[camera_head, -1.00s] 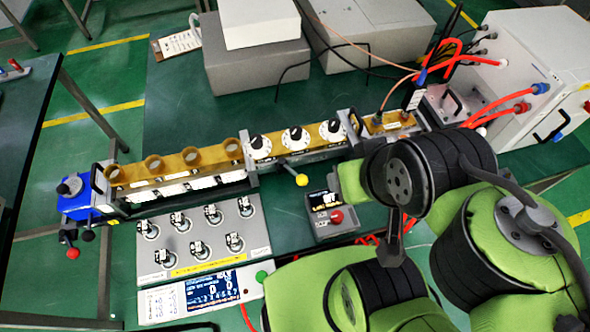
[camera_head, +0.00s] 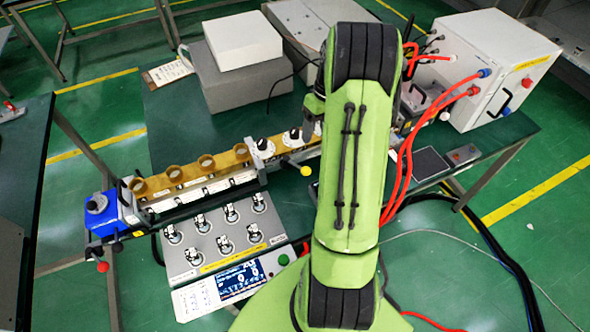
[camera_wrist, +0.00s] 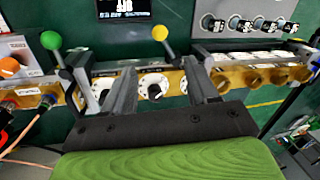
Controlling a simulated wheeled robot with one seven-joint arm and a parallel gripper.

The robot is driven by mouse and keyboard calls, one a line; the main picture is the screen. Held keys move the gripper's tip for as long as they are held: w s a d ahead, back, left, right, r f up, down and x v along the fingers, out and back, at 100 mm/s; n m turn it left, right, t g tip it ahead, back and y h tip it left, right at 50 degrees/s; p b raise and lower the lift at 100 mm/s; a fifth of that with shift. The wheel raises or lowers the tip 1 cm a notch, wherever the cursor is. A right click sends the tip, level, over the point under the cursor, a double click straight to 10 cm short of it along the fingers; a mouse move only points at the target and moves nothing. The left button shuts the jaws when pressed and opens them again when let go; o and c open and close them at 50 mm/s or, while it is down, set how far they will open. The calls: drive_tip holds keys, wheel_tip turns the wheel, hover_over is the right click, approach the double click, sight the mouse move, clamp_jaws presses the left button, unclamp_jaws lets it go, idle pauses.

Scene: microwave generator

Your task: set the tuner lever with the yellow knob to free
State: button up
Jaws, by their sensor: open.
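The tuner lever's yellow knob (camera_head: 305,171) stands out from the front of the long bench assembly, just left of my arm in the head view. In the wrist view the yellow knob (camera_wrist: 160,33) shows beyond the fingertips, on a thin metal lever (camera_wrist: 172,48). My gripper (camera_wrist: 160,68) is open and empty, with its fingers apart over the assembly and the knob lying in line with the gap between them. The knob appears apart from both fingers. In the head view my arm hides the gripper. I cannot read any label marking the lever's positions.
A green knob (camera_wrist: 50,40) on another lever and an orange knob (camera_wrist: 9,67) stand to the left in the wrist view. White dials (camera_wrist: 153,86) sit between the fingers. A panel of switches (camera_head: 215,236) lies before the assembly. Red cables (camera_head: 404,170) run right of my arm.

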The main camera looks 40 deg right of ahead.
sight(306, 167)
drive_tip(key=a+f, duration=0.1)
drive_tip(key=f, duration=0.3)
drive_tip(key=a+f, duration=0.1)
drive_tip(key=f, duration=0.4)
drive_tip(key=a+f+b, duration=0.1)
drive_tip(key=f, duration=0.4)
drive_tip(key=shift+w+f, duration=0.2)
drive_tip(key=shift+d, duration=0.1)
clamp_jaws()
